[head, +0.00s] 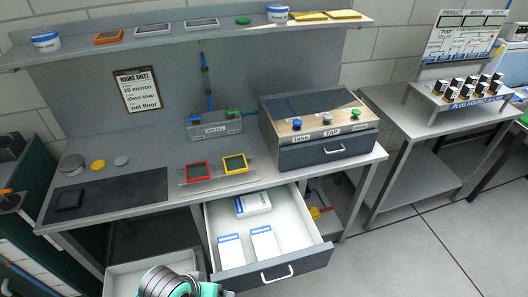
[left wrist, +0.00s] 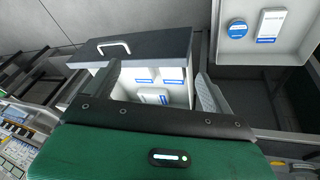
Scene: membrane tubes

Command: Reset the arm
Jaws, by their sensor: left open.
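My left gripper (left wrist: 160,88) is open in the left wrist view, one finger on each side, with nothing between the fingertips. Beyond it is the open drawer (left wrist: 128,45) with white, blue-labelled boxes inside. In the head view this drawer (head: 300,262) is pulled out under the bench, with two boxes near its front and one further back. A piece of my arm shows at the bottom edge of the head view, but its fingers are hidden there. My right gripper is in neither view.
A second open drawer or tray (head: 120,275) is at the lower left under the bench (head: 110,215). A red frame (head: 197,171) and a yellow frame (head: 235,163) stand on the bench. A tap box (head: 325,150) is at its right. The floor at right is clear.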

